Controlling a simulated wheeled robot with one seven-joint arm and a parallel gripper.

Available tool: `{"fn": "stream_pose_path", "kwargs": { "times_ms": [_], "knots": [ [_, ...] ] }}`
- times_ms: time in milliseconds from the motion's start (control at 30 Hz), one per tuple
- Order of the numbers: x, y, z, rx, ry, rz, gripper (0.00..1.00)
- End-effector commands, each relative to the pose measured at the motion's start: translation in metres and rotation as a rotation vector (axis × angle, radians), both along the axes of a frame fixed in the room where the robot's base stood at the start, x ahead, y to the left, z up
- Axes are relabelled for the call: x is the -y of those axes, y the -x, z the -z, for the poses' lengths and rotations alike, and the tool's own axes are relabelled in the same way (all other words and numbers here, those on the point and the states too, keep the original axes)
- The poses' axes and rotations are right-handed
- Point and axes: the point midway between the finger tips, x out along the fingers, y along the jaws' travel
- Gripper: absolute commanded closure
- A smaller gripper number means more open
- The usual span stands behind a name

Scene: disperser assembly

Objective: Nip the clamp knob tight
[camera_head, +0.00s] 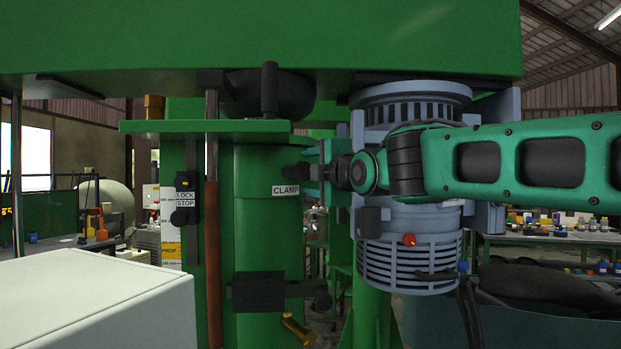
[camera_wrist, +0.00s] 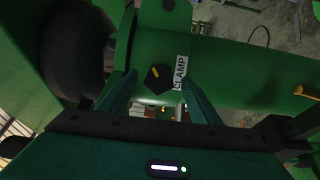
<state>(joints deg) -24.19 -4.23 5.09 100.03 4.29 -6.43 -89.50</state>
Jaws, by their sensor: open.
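The clamp knob (camera_wrist: 158,78) is small and black with a yellow mark on its face. It sits on the green column beside the white CLAMP label (camera_wrist: 180,72). In the wrist view my gripper (camera_wrist: 160,84) is open, with one teal finger on each side of the knob; I cannot tell whether either finger touches it. In the head view the CLAMP label (camera_head: 285,190) shows on the green column (camera_head: 262,220). My gripper comes in from the right just above the label, and the knob there is dark and hard to make out.
A grey motor housing (camera_head: 408,265) with a red button stands close behind and below my arm. A LOCK/STOP switch (camera_head: 184,200) is left of the column. A yellow-tipped handle (camera_head: 297,331) sticks out low. A pale box (camera_head: 90,300) fills the lower left.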

Motion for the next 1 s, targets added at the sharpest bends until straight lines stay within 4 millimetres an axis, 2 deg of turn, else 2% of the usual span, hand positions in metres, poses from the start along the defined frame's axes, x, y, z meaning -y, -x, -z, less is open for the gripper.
{"fn": "stream_pose_path", "kwargs": {
  "times_ms": [133, 400, 433, 600, 700, 1000],
  "knots": [
    [-0.0030, -0.0069, 0.0001, 0.000, 0.000, 0.000, 0.43],
    [-0.0031, -0.0077, 0.0000, 0.000, 0.000, 0.001, 0.43],
    [-0.0031, -0.0077, 0.0000, 0.000, 0.000, 0.000, 0.45],
    [-0.0032, -0.0076, 0.0003, -0.001, 0.000, 0.000, 0.84],
    [0.0016, -0.0074, 0.0006, -0.001, 0.000, 0.000, 0.84],
    [-0.0059, -0.0072, 0.0014, -0.033, -0.042, -0.002, 0.84]
  ]
}}
